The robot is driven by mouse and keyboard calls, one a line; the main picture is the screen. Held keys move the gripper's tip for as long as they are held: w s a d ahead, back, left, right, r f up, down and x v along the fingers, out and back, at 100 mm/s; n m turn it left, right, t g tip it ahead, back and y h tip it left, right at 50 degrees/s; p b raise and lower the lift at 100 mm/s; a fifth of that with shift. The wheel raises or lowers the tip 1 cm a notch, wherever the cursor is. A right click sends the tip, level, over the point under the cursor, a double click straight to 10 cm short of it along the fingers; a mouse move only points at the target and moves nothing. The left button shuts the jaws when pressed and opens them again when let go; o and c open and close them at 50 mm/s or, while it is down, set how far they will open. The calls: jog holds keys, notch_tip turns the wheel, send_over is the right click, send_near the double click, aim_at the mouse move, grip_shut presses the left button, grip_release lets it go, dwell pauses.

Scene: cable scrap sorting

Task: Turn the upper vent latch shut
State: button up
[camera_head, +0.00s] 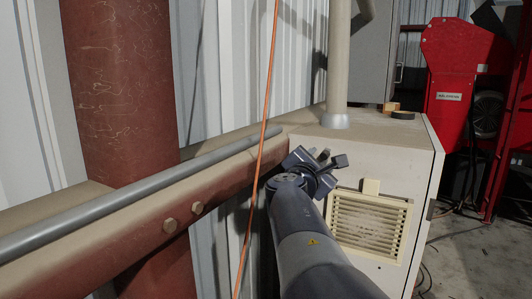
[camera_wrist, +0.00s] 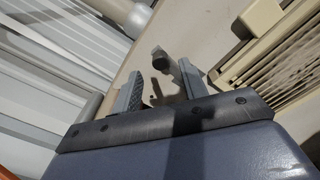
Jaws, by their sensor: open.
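The vent (camera_head: 369,226) is a cream louvered panel on the side of the beige cabinet. Its upper latch (camera_head: 371,187) is a small cream tab at the top edge of the frame.
A rust-red beam (camera_head: 110,236) with a grey pipe (camera_head: 140,196) runs along the left. An orange cable (camera_head: 262,130) hangs in front of it. A vertical pipe (camera_head: 338,65) rises from the cabinet top (camera_head: 375,132). A red machine (camera_head: 458,75) stands at the back right.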

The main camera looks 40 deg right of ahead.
aim_at(324, 156)
jog(key=shift+p+x, duration=0.4)
jog(key=shift+x, duration=2.4)
grip_shut()
